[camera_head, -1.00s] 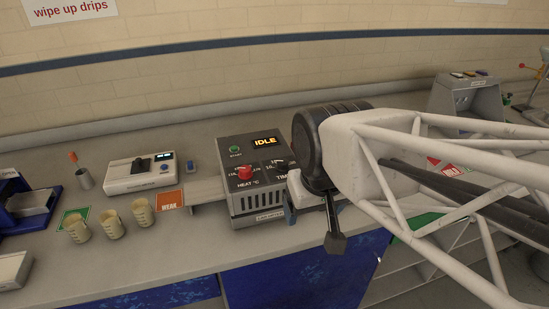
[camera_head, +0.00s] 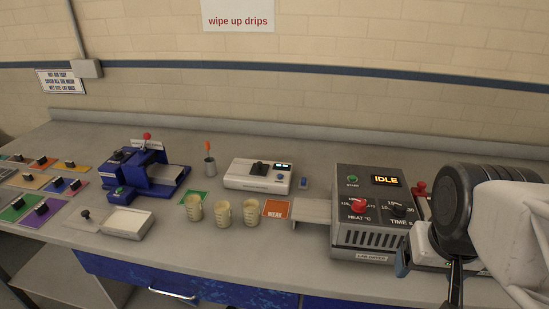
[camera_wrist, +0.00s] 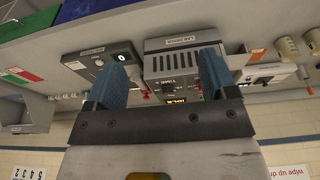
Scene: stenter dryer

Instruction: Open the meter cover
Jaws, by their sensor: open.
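The cover looks closed. In the wrist view, which is upside down, a white unit that looks like the meter (camera_wrist: 262,76) shows to the right of the fingers. My gripper (camera_wrist: 163,82) has its two blue fingers apart with nothing held between them. In the head view only a blue finger (camera_head: 402,262) shows beside the dryer, right of the meter; the other finger is hidden.
The grey dryer (camera_head: 370,225) reads IDLE and stands between my gripper and the meter. Several beige beakers (camera_head: 222,213) and an orange WEAK card (camera_head: 276,208) are in front of the meter. A blue machine (camera_head: 150,170) stands left.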

